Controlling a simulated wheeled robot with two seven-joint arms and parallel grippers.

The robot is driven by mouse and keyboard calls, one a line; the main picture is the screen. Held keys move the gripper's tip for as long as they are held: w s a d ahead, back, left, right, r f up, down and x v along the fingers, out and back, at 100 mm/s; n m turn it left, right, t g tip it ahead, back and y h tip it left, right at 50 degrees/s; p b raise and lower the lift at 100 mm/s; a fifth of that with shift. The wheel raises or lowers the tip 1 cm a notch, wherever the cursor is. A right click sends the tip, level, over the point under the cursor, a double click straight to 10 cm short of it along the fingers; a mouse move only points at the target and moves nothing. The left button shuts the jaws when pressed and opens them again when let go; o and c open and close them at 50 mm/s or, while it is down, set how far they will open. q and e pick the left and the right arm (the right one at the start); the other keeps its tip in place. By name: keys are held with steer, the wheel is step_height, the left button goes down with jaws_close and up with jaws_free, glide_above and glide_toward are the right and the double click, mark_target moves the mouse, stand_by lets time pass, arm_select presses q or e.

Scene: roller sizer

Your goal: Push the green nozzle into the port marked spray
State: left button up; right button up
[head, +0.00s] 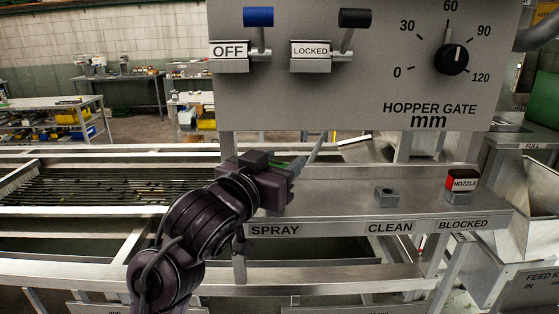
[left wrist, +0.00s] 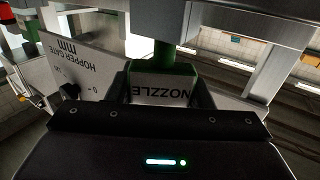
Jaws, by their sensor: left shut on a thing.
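My left gripper (head: 283,178) is shut on the green nozzle (head: 281,165), just above the shelf at the label SPRAY (head: 275,230). My gripper hides most of the nozzle and the spray port in the head view. In the left wrist view the nozzle (left wrist: 165,58) shows a green body with a white NOZZLE plate between the fingers (left wrist: 163,100). Its green end meets or passes behind a grey metal part (left wrist: 160,18); I cannot tell whether it is in the port. My right gripper is not in view.
The CLEAN port (head: 386,196) is a small empty grey socket on the shelf (head: 335,208). The control panel (head: 300,100) with two levers and a dial hangs above. A roller bed (head: 110,188) lies behind at left.

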arm_select(q)
steer(key=shift+f+b, duration=0.65)
steer(key=shift+f, duration=0.45)
steer(key=o, duration=1)
steer(key=shift+s+a, duration=0.15)
steer(key=shift+s, duration=0.1)
steer(key=v, duration=0.7)
steer(key=shift+s, duration=0.1)
